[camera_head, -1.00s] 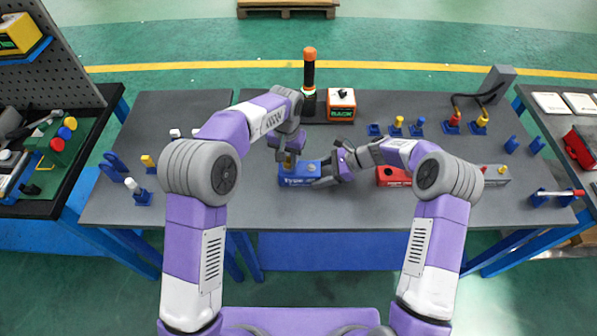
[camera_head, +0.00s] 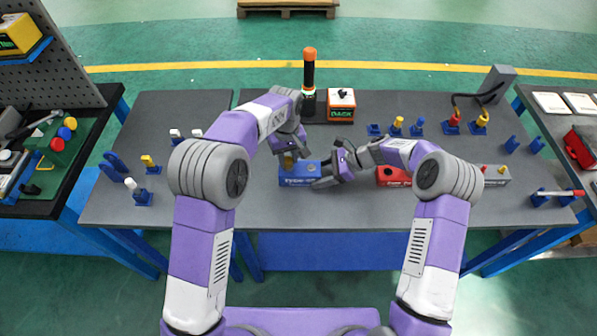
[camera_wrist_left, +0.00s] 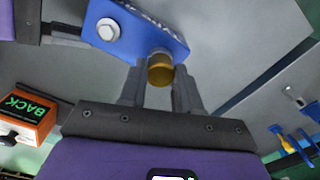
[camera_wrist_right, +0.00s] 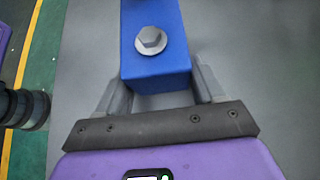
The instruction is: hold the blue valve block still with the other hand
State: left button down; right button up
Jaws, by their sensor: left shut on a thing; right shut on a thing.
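The blue valve block (camera_head: 297,181) lies on the grey table in front of me, with a hex bolt on its top and a brass fitting (camera_wrist_left: 160,70) at its left end. My left gripper (camera_head: 289,153) is shut on the brass fitting from above; its fingers stand on either side of it in the left wrist view. My right gripper (camera_head: 328,174) is shut on the right end of the blue valve block, which also shows between its fingers in the right wrist view (camera_wrist_right: 155,60). The fingers partly hide that end in the head view.
A red block (camera_head: 392,177) lies right of my right gripper, partly behind my arm. An orange-topped dark cylinder (camera_head: 309,80) and an orange box (camera_head: 341,107) stand behind. Several small blue holders sit at the back right.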

pick_arm(q)
jog(key=shift+r, duration=0.1)
jog(key=n, duration=0.5)
dwell(0.4)
jog(key=n, duration=0.5)
jog(key=shift+n, duration=0.3)
jog(key=n, duration=0.5)
